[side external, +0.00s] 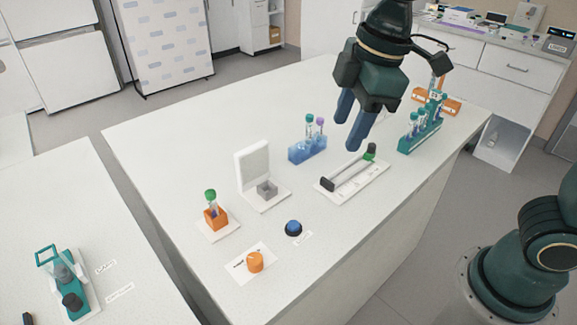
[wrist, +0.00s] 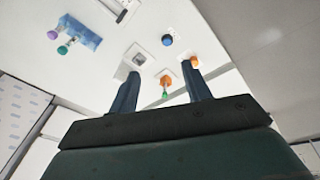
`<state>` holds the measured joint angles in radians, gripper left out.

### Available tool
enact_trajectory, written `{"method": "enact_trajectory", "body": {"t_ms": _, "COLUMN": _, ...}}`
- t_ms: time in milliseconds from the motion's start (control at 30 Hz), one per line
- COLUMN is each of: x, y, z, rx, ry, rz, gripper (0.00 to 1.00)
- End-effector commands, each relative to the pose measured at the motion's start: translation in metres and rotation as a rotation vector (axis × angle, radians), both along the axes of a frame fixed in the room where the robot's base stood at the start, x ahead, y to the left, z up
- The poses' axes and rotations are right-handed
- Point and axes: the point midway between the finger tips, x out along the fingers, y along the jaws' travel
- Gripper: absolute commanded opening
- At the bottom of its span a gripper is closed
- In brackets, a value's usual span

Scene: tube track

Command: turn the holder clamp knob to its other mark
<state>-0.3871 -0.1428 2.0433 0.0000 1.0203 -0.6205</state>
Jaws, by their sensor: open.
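An orange knob (side external: 256,262) stands on a white plate with small dark marks, near the table's front edge. In the wrist view it shows close to the right fingertip (wrist: 194,62). An orange tube holder (side external: 216,218) with a green-capped tube stands behind and left of it; it also shows between the fingers in the wrist view (wrist: 166,80). A black knob (side external: 72,301) sits on a teal device on the left table. I cannot tell from the labels which knob is the holder clamp's. My gripper (side external: 348,135) is open and empty, above the table's right half, away from both knobs.
A blue button (side external: 293,228) sits beside the orange knob. A white open-lidded box (side external: 253,170), a blue tube rack (side external: 307,151), a slider track (side external: 352,180) and a teal tube rack (side external: 419,138) stand farther back. The table's left part is clear.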

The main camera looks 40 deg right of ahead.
Motion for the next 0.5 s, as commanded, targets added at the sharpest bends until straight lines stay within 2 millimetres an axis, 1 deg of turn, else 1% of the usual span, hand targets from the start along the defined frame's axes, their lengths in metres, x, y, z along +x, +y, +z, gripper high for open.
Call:
{"method": "enact_trajectory", "body": {"t_ms": 33, "x": 0.007, "y": 0.013, "z": -0.004, "rx": -0.015, "ry": 0.016, "rz": 0.062, "gripper": 0.48}}
{"method": "enact_trajectory", "body": {"t_ms": 233, "x": 0.026, "y": 0.06, "z": -0.02, "rx": -0.067, "ry": 0.063, "rz": 0.306, "gripper": 0.48}}
{"method": "enact_trajectory", "body": {"t_ms": 500, "x": 0.039, "y": 0.127, "z": -0.052, "rx": -0.129, "ry": 0.123, "rz": 0.626, "gripper": 0.48}}
